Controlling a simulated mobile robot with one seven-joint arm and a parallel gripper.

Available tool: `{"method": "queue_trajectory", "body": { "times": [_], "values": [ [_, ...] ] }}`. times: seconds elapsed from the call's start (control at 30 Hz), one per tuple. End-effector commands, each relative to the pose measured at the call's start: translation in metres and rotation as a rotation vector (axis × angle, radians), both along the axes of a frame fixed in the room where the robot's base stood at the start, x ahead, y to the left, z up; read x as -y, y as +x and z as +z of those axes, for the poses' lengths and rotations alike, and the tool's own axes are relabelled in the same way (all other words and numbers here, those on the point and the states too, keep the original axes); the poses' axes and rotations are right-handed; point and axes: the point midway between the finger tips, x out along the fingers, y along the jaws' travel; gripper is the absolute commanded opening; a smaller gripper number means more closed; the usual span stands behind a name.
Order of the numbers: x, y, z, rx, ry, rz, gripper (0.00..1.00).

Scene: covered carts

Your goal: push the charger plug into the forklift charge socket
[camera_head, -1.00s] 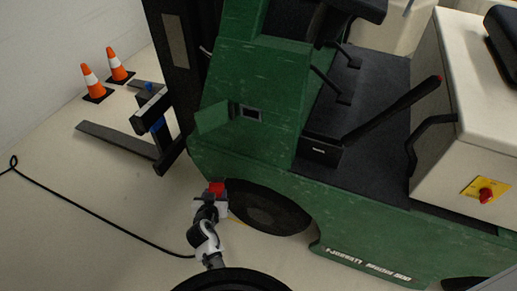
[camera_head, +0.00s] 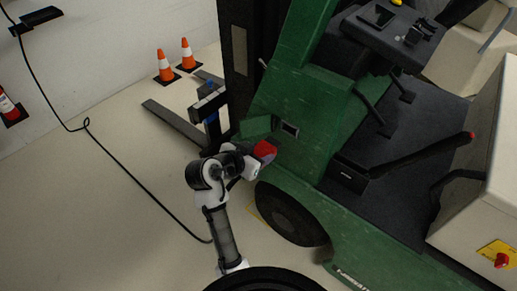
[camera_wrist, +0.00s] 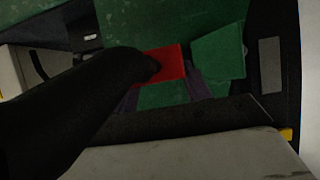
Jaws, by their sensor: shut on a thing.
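The charger plug is a red block (camera_head: 265,150) with a black body. My gripper (camera_head: 254,160) is shut on it and holds it up beside the forklift's green side, above the front wheel. The charge socket (camera_head: 289,129) is a dark rectangular recess with a pale rim, a little above and right of the plug. The plug is apart from it. The green socket flap (camera_head: 257,127) stands open to its left. In the wrist view the red plug (camera_wrist: 170,62) and its thick black body (camera_wrist: 75,105) cover much of the left and middle. The flap (camera_wrist: 220,50) shows at right; I cannot make out the socket there.
A black cable (camera_head: 135,171) runs from the wall across the floor to my arm. The forks (camera_head: 176,122) and mast (camera_head: 238,60) stand left of the socket. Two orange cones (camera_head: 165,65) are behind. The front wheel (camera_head: 290,212) is below. The floor at left is otherwise clear.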

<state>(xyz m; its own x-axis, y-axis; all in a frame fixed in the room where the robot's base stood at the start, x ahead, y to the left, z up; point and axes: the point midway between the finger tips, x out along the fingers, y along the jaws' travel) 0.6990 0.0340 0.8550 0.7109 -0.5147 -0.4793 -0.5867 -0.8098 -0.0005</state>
Motion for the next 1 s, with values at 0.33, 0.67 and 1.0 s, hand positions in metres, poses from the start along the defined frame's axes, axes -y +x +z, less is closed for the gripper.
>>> {"method": "queue_trajectory", "body": {
  "times": [0.33, 0.67, 1.0],
  "values": [
    [0.017, 0.022, 0.001, 0.002, 0.0, -0.004, 0.17],
    [0.028, 0.038, 0.001, 0.002, -0.001, -0.001, 0.17],
    [0.033, 0.044, 0.0, 0.002, 0.003, -0.002, 0.17]
  ]
}}
